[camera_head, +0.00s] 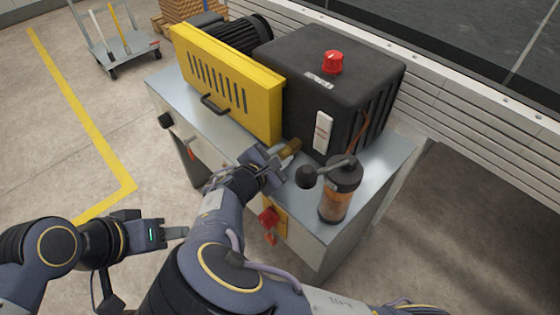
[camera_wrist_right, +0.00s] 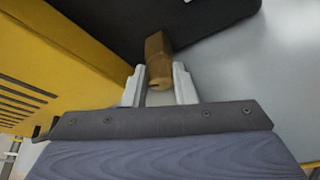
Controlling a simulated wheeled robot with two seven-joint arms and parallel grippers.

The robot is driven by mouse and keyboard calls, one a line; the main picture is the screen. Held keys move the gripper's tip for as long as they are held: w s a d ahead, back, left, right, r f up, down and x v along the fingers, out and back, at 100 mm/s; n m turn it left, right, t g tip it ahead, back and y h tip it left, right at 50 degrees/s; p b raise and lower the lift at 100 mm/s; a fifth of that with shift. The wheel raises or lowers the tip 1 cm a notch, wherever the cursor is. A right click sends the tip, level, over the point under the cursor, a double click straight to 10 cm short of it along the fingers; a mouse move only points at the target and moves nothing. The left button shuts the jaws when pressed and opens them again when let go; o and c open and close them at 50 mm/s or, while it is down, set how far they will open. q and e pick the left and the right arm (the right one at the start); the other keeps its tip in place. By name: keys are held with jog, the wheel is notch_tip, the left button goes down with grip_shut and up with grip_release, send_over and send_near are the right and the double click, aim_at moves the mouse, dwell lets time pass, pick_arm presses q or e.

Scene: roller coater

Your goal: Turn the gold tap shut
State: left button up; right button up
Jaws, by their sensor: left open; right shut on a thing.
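The gold tap (camera_head: 291,148) sticks out from the lower front of the black housing, just right of the yellow guard. In the right wrist view the gold tap (camera_wrist_right: 157,58) lies between the two fingers. My right gripper (camera_head: 279,160) is shut on the tap, and it also shows in the right wrist view (camera_wrist_right: 159,85). The tap's base is partly hidden against the black housing. My left gripper (camera_head: 176,233) is open and empty, out over the floor to the left of the machine.
The black housing (camera_head: 350,65) carries a red knob (camera_head: 332,62). A yellow guard (camera_head: 228,82) stands to the left. A clear cylinder with orange contents (camera_head: 335,203) and a black ball lever (camera_head: 306,177) stand close to the right. A red switch (camera_head: 268,216) is on the machine's front.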

pick_arm(q)
jog(key=shift+f+b, duration=0.6)
jog(key=shift+f, duration=0.35)
pick_arm(e)
jog(key=shift+f+m, duration=0.1)
jog(key=shift+m, duration=0.3)
jog(key=o, duration=1)
